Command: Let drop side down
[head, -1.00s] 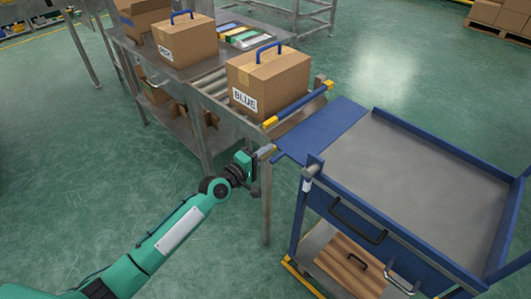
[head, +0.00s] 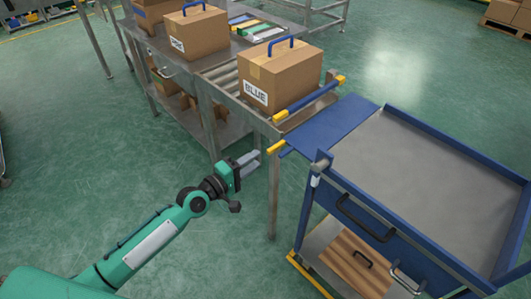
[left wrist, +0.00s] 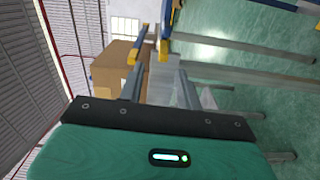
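The drop side (head: 332,127) of the cart (head: 420,190) is a blue panel that lies out roughly flat towards the roller table. A yellow grip (head: 276,147) shows at its near outer corner. My left gripper (head: 254,162) is in front of that grip, a little below and left of it, apart from it and empty. In the left wrist view its two fingers (left wrist: 161,85) stand apart with nothing between them. Yellow ends show beyond the fingers there. My right gripper is in neither view.
A box marked BLUE (head: 280,77) stands on the rollers, behind a blue bar (head: 308,101) with yellow ends. Another box (head: 196,37) stands further back. The cart's top is empty; a wooden-looking panel (head: 352,262) lies on its lower shelf. Floor left of the table is clear.

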